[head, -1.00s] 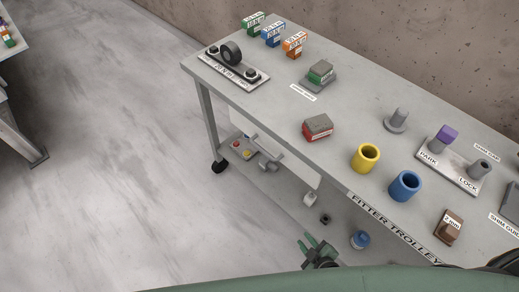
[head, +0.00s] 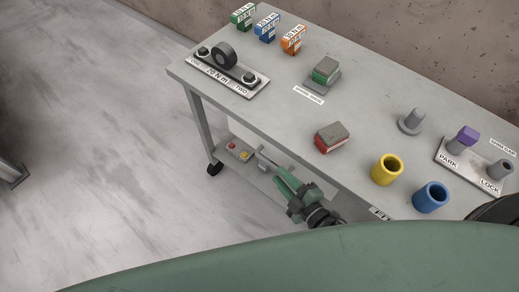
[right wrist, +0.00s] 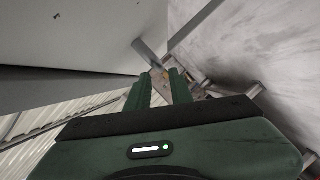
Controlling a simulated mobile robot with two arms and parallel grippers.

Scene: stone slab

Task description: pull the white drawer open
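I cannot make out a white drawer front in either view. The grey trolley (head: 262,112) runs along the wall. My right gripper (head: 279,178) is beside its front edge, below the tabletop, with its green fingers pointing up and left toward the lower shelf. A pale grey bar-like part (head: 266,160) shows just beyond the fingertips; whether they touch it is unclear. In the right wrist view the two fingers (right wrist: 160,75) stand apart with nothing seen between them. My left gripper is not in view.
The lower shelf carries a panel with a red and a yellow knob (head: 238,152). On top stand a red-and-grey block (head: 332,138), a yellow cup (head: 387,170) and a blue cup (head: 431,197). A trolley leg (head: 199,120) stands left of the gripper. The floor (head: 110,150) at left is clear.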

